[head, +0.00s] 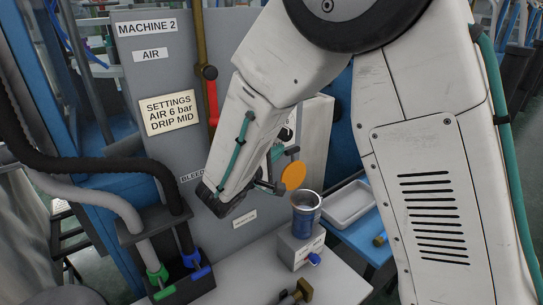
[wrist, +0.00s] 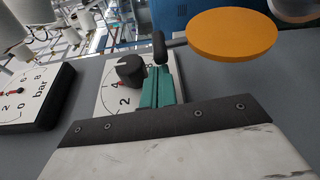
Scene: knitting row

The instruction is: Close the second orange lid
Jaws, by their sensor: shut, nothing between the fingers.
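One orange lid (head: 293,176) shows in the head view as a round disc, raised above and left of an open-topped blue cup (head: 305,219). The lid shows large in the wrist view (wrist: 232,34), on a short dark stem at its left. My gripper (head: 277,153) is partly hidden behind my arm in the head view. In the wrist view its teal fingers (wrist: 158,84) are shut and empty, left of and below the lid. They appear apart from the lid, though depth is hard to judge. No other orange lid is in view.
A gauge (wrist: 112,92) with a black knob (wrist: 130,69) lies behind the fingers; another gauge (wrist: 32,97) is at left. A grey tray (head: 349,204) is right of the cup. The grey machine panel (head: 150,75) rises behind, with a red-handled lever (head: 212,102).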

